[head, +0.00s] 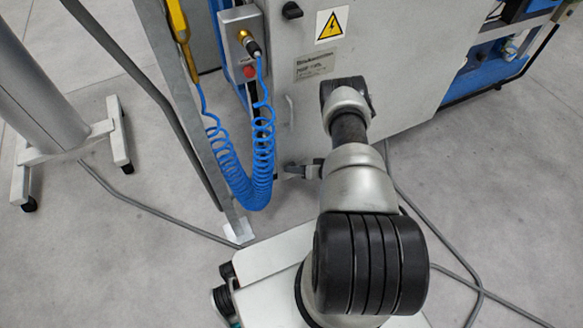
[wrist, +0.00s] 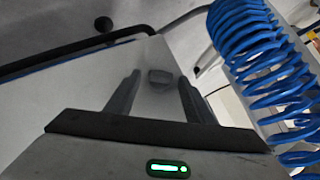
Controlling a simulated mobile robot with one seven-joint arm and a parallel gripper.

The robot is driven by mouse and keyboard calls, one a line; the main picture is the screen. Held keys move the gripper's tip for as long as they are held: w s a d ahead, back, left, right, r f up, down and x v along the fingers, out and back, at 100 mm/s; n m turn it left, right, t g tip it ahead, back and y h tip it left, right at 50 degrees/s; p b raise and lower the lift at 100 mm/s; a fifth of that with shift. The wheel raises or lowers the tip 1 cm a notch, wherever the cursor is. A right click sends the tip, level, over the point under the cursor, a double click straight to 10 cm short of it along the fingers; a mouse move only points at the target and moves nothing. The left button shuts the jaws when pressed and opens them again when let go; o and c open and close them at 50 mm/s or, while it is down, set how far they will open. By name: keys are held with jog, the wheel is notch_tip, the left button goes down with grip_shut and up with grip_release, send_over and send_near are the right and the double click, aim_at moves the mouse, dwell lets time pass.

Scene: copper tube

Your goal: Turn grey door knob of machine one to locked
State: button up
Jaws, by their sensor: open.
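The grey door knob (wrist: 160,77) shows in the wrist view as a small rounded block on the pale machine door (wrist: 85,92). My gripper (wrist: 158,80) is open, with one dark finger to each side of the knob in the picture. I see no clear contact between fingers and knob, and cannot tell the depth left between them. In the head view, my arm reaches down over the machine's white door (head: 400,65); my gripper and the grey knob are hidden there. Whether the knob stands at locked cannot be read.
A coiled blue hose (wrist: 262,65) hangs close to the right of my gripper; it also shows in the head view (head: 262,150).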

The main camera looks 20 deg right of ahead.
jog(key=shift+w+f, duration=0.1)
jog(key=c, duration=1)
jog(key=shift+a, duration=0.1)
jog(key=shift+c, duration=0.2)
jog(key=shift+a+n+h+p, duration=0.25)
jog(key=shift+n+h+p, duration=0.45)
jog(key=shift+h, duration=0.4)
jog(key=shift+a+n+h+p, duration=0.25)
jog(key=shift+n+h+p, duration=0.4)
jog(key=shift+h, duration=0.45)
